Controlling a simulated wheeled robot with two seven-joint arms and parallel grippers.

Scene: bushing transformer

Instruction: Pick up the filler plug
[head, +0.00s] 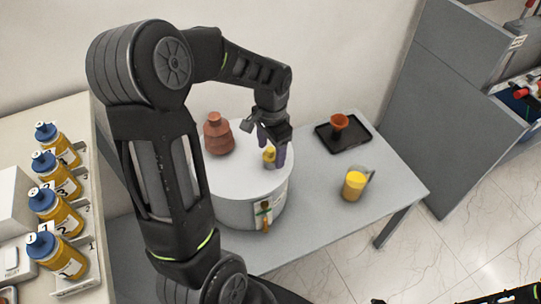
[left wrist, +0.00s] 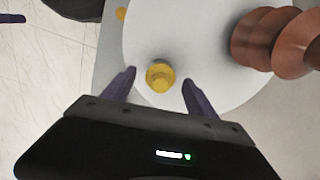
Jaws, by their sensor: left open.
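The filler plug (head: 268,155) is a small yellow piece on the white round top of the transformer tank (head: 250,208). In the left wrist view the yellow plug (left wrist: 160,77) lies between and slightly beyond the two purple fingertips. My left gripper (head: 271,150) is open above the tank top, with its fingers around the plug's place and a gap on each side. The left gripper also shows in the left wrist view (left wrist: 158,82). Nothing is held. The gripper partly hides the plug in the head view. My right gripper is not clearly in view.
A brown ribbed bushing (head: 217,134) stands on the tank top, left of the plug. A black tray (head: 342,133) with an orange funnel (head: 339,122) and a yellow-filled jug (head: 354,185) are on the table. Several numbered bottles (head: 56,256) stand at the left.

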